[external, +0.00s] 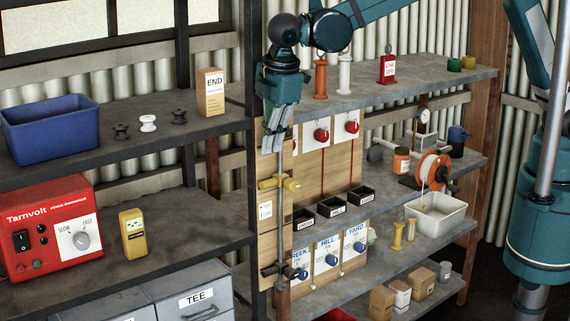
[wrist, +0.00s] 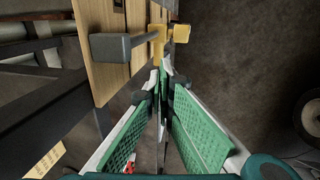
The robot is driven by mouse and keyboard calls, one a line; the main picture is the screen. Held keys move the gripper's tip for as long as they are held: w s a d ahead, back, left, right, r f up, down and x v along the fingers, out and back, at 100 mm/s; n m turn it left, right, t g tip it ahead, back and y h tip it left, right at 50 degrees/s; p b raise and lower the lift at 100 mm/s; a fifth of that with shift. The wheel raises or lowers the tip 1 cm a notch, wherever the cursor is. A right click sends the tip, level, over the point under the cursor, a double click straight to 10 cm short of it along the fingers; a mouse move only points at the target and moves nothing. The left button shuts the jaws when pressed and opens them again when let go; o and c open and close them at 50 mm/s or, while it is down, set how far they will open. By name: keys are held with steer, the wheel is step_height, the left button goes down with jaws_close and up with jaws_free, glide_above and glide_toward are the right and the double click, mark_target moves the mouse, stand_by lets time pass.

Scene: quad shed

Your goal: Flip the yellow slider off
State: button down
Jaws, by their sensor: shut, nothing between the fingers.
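A yellow fitting (external: 278,184), which seems to be the yellow slider, sits on a vertical grey rod at the left edge of the wooden board. In the wrist view its yellow parts (wrist: 158,36) show just beyond my fingertips. My gripper (external: 272,148) points down above the fitting, near the upper part of the rod. Its fingertips (wrist: 163,72) are together and empty. Whether they touch the rod I cannot tell. Any on or off marking on the fitting is too small to read.
The wooden board (external: 343,165) carries red knobs (external: 321,135), black trays (external: 331,207) and blue knobs (external: 331,260). A dark fitting (external: 277,270) sits lower on the rod. A red Tarnvolt unit (external: 45,235) and a yellow device (external: 133,233) stand on the left shelf.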

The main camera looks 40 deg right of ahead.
mark_target(268, 186)
steer(key=f, duration=0.3)
steer(key=w+f, duration=0.1)
steer(key=f, duration=0.4)
steer(key=shift+w+f, duration=0.3)
steer(key=shift+w, duration=0.05)
steer(key=shift+f, duration=0.1)
step_height(268, 186, down, 5)
steer(key=shift+s+d+f+b, duration=0.1)
steer(key=shift+b, duration=0.95)
steer(key=shift+r, duration=0.25)
steer(key=shift+r+p, duration=0.3)
steer(key=shift+r, duration=0.2)
step_height(268, 186, up, 13)
steer(key=s, duration=0.2)
steer(key=shift+s, duration=0.3)
